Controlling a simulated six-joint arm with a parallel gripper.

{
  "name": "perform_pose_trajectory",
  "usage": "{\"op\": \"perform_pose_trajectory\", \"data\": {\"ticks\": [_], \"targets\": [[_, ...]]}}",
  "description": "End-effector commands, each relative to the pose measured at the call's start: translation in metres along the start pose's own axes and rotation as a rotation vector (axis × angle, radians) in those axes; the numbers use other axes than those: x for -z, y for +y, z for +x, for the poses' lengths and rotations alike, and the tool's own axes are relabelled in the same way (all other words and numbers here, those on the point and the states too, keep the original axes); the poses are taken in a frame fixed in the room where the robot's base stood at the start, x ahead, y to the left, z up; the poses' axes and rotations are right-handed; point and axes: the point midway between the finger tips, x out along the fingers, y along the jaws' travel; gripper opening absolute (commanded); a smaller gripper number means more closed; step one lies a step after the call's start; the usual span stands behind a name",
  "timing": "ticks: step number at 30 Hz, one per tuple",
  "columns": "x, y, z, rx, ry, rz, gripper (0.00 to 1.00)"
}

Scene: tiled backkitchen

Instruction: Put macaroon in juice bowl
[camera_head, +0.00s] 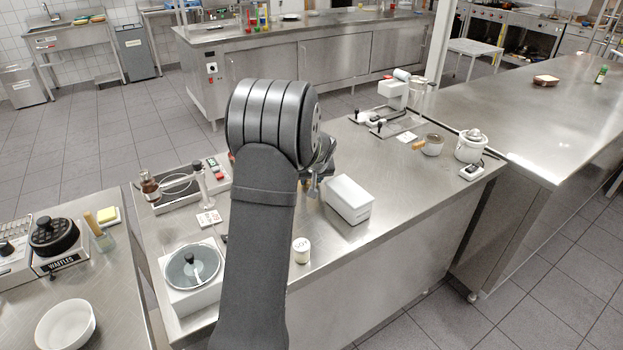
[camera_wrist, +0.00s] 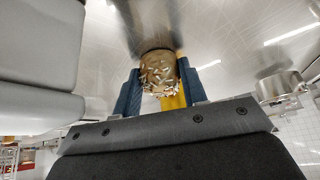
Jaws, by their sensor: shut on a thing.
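My gripper (camera_wrist: 160,78) shows in the wrist view with its two blue fingers shut on a small round brown macaroon (camera_wrist: 158,70) covered in pale flakes. A finger stands on each side of it. Steel surface fills the view behind it. In the head view my own arm hides most of the gripper and the macaroon. No vessel there is clearly marked as the juice bowl. A plain white bowl (camera_head: 66,325) stands on the left counter at the lower left, well apart from my gripper.
A white box (camera_head: 349,199) and a small labelled jar (camera_head: 301,250) stand on the middle counter near my arm. A lidded round pan (camera_head: 193,267) is left of my arm. A waffle maker (camera_head: 55,236) stands on the left counter. A white pot (camera_head: 471,146) stands at the right.

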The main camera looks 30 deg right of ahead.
Motion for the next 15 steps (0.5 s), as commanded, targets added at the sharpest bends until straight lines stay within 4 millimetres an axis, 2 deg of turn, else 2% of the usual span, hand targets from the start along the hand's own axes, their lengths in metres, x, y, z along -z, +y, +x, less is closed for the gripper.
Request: {"op": "perform_pose_trajectory", "data": {"ticks": [1,2,4,5,15], "targets": [[-0.0012,0.0,0.0018,0.0,-0.001,0.0,0.17],[-0.0008,0.0,0.0013,0.0,0.0,0.0,0.45],[-0.0008,0.0,0.0012,0.0,0.0,0.0,0.58],[-0.0008,0.0,0.0012,0.0,0.0,0.0,0.61],[0.0015,0.0001,-0.0026,0.0,0.0,-0.001,0.61]]}}
